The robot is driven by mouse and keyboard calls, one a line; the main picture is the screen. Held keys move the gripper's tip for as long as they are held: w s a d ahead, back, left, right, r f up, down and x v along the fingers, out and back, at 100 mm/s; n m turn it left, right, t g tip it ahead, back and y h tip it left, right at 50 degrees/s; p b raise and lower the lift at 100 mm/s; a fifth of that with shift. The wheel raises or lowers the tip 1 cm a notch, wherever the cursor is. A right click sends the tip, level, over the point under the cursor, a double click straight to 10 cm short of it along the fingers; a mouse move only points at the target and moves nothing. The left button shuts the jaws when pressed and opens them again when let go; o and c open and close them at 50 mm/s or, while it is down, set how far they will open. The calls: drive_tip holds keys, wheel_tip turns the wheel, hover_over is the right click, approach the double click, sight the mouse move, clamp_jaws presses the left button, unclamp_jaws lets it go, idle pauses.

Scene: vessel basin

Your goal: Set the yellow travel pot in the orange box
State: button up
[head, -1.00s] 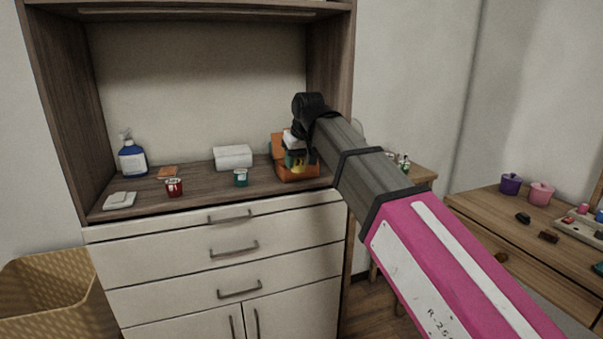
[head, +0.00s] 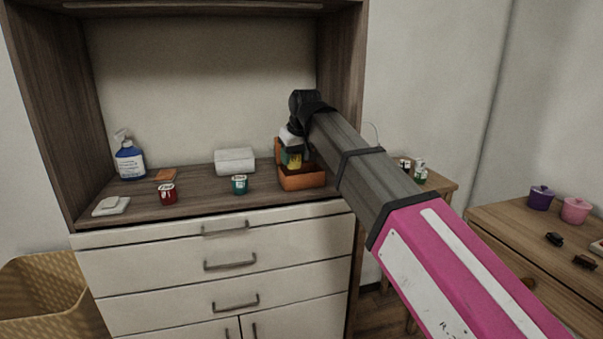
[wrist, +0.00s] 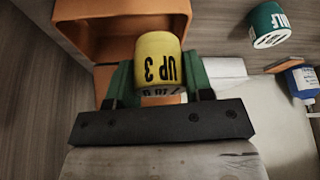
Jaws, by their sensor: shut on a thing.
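The yellow travel pot (wrist: 158,58), with dark lettering, is held between the green fingers of my gripper (wrist: 158,80) in the wrist view. In the head view the pot (head: 295,161) shows small beneath my gripper (head: 293,152), in front of the back of the orange box. The orange box (head: 304,182) stands open at the right end of the cabinet shelf. In the wrist view the box (wrist: 95,22) lies just beyond the pot, which overlaps its edge. I cannot tell whether the pot is inside the box or above it.
A teal pot (head: 240,184) and a red pot (head: 167,193) stand left of the box. A white roll-like item (head: 235,161), a blue spray bottle (head: 130,160) and white pads (head: 111,206) share the shelf (head: 205,203). The cabinet's side wall (head: 342,110) rises close to the box.

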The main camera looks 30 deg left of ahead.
drive_tip(key=w+f, duration=0.1)
drive_tip(key=w, duration=0.1)
drive_tip(key=w+f, duration=0.1)
drive_tip(key=w, duration=0.1)
drive_tip(key=shift+f, duration=2.2)
drive_tip(key=shift+f, duration=0.15)
drive_tip(key=o, duration=1)
drive_tip(key=v, duration=1.2)
drive_tip(key=shift+r, duration=0.2)
